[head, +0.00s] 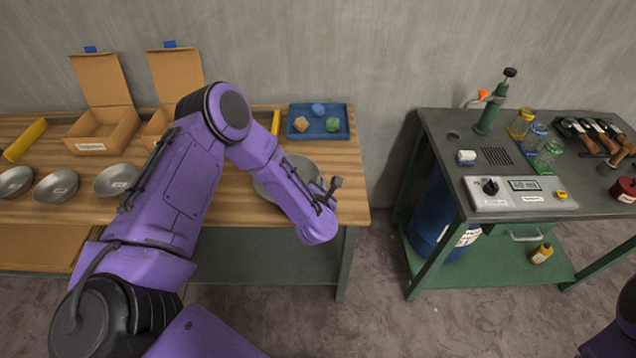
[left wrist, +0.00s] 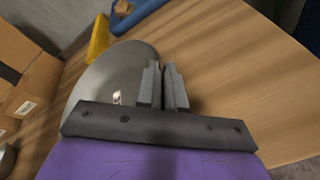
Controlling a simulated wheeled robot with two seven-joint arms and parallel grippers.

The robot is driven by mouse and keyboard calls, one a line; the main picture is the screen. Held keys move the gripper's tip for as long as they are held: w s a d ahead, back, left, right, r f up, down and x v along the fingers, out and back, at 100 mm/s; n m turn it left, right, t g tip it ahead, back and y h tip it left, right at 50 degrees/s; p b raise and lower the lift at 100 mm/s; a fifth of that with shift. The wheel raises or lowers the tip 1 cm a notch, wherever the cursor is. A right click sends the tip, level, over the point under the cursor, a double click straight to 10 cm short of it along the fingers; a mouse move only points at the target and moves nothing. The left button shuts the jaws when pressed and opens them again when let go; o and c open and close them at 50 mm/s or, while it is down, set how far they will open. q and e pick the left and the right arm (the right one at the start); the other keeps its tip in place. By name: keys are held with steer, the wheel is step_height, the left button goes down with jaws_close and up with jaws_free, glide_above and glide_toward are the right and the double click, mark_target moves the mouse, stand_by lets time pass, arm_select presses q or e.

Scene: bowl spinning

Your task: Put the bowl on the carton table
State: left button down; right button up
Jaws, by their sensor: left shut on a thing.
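A metal bowl (head: 298,166) is at the right end of the wooden table with the open cartons (head: 190,215), partly hidden behind my left forearm. I cannot tell whether it touches the tabletop or is just above it. My left gripper (head: 330,188) is at the bowl's right side. In the left wrist view, the fingers (left wrist: 163,85) are closed together on the rim of the bowl (left wrist: 108,72). My right gripper is not in view; only a part of my right arm shows at the lower right edge.
Several other metal bowls, including one (head: 56,187), stand at the left. Two open cartons (head: 103,128) and a blue tray (head: 319,121) with coloured pieces are at the back. A dark workbench (head: 450,150) with instruments stands at the right, across a floor gap.

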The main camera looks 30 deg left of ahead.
arm_select(q)
steer(key=c, duration=1.3)
jaws_free()
steer(key=shift+o, duration=0.2)
steer(key=b+v, duration=0.3)
steer(key=v, duration=0.8)
steer(key=s+a+f+m+g+h, duration=0.2)
steer(key=s+f+m+g, duration=0.2)
steer(key=s+f+m, duration=0.5)
steer(key=s+a+f+m+g+h, duration=0.1)
steer(key=s+f+m+g, duration=0.4)
steer(key=s+m, duration=1.2)
step_height(320, 180, down, 5)
steer(key=shift+a+r+m+h, duration=0.1)
steer(key=shift+a+m+h, duration=0.3)
steer(key=shift+a, duration=0.2)
